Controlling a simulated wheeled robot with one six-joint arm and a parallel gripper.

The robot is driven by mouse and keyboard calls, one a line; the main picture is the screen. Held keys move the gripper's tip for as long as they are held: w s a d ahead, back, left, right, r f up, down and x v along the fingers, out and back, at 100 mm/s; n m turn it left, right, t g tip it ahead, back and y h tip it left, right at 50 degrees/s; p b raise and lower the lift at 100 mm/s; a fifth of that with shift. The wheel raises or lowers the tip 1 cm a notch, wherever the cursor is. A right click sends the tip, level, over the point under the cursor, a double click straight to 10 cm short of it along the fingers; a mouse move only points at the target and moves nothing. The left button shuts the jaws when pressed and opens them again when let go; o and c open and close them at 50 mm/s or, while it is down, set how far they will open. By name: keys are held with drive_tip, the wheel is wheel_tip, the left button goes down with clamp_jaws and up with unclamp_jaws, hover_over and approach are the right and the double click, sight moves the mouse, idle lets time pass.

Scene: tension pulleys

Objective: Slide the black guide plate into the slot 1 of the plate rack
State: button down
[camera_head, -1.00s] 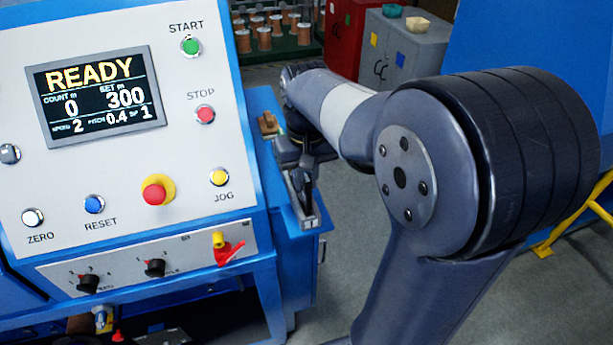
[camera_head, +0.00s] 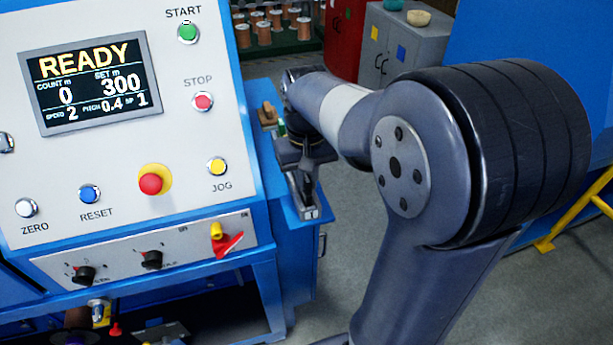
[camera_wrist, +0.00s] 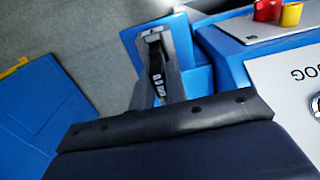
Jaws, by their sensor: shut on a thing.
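The plate rack (camera_head: 304,207) is a narrow grey holder at the right end of the blue machine's side ledge. In the wrist view the rack (camera_wrist: 177,84) is near the top centre, with a dark narrow part, seemingly the black guide plate (camera_wrist: 157,66), in line with it and small pale marks beside it. My gripper (camera_head: 306,176) points down over the rack, shut on the plate. Its fingertips are small and dark, and my wrist partly hides them. I cannot tell how deep the plate sits or in which slot.
The control panel (camera_head: 120,190) stands close left of my arm. A brown block (camera_head: 267,115) lies on the ledge behind the rack. Grey cabinets (camera_head: 393,50) and copper spools (camera_head: 264,33) stand at the back. A yellow rail (camera_head: 590,205) is at right; open floor lies between.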

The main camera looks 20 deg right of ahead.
drive_tip(key=shift+f, duration=0.1)
idle(0.3)
drive_tip(key=shift+f, duration=0.25)
drive_tip(key=c, duration=1.3)
unclamp_jaws()
drive_tip(key=shift+c, duration=0.2)
wheel_tip(320, 180, up, 11)
drive_tip(key=shift+f+b, duration=0.1)
drive_tip(key=shift+b, duration=0.2)
wheel_tip(320, 180, down, 10)
drive_tip(key=shift+f+p, duration=0.1)
drive_tip(key=shift+p, duration=0.2)
